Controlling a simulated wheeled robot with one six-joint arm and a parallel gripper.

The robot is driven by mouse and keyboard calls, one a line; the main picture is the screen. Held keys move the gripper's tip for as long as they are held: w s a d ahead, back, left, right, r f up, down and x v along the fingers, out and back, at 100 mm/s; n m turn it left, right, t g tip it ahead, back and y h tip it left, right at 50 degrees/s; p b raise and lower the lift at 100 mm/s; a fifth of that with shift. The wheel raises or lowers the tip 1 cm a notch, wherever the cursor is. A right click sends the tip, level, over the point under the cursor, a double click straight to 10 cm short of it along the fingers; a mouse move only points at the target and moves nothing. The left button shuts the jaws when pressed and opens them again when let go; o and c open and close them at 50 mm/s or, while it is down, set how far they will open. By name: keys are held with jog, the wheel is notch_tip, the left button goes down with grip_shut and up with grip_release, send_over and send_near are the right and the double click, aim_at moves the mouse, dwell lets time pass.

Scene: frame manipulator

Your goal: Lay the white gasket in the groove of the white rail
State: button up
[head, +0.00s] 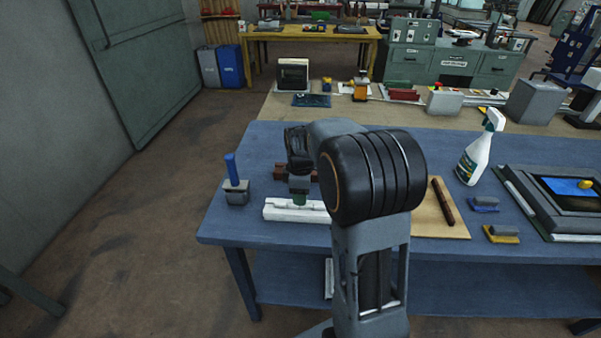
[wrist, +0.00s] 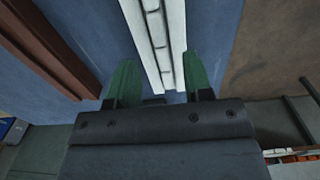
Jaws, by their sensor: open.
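The white rail (head: 283,211) lies on the blue table near its front left edge, partly hidden behind my arm in the head view. In the wrist view the rail (wrist: 175,25) runs up the picture, with a lengthwise groove along its middle. A narrow pale strip (wrist: 155,30) with dark breaks shows along that groove; I cannot tell whether it is the white gasket. My gripper (head: 300,199) is just above the rail. In the wrist view its green fingers (wrist: 159,70) are open, one on each side of the rail's near end, with nothing clearly held.
A reddish-brown bar (wrist: 45,45) lies left of the rail. A grey block with a blue handle (head: 236,190) stands at the table's left edge. A board with a dark brown rod (head: 443,200), a spray bottle (head: 475,155) and a framed panel (head: 550,205) are to the right.

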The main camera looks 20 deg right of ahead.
notch_tip(320, 180, up, 10)
dwell(0.4)
jog(key=shift+r, duration=0.1)
jog(key=s+a+f+m+t, duration=0.1)
jog(key=s+a+m, duration=0.3)
jog(key=s+m, duration=0.2)
jog(key=s+a+f+m+t+p, duration=0.1)
jog(key=s+a+m, duration=0.3)
jog(key=s, duration=0.7)
jog(key=shift+f+m+t, duration=0.35)
jog(key=shift+m+t, duration=0.45)
jog(key=shift+m, duration=0.2)
dwell(0.3)
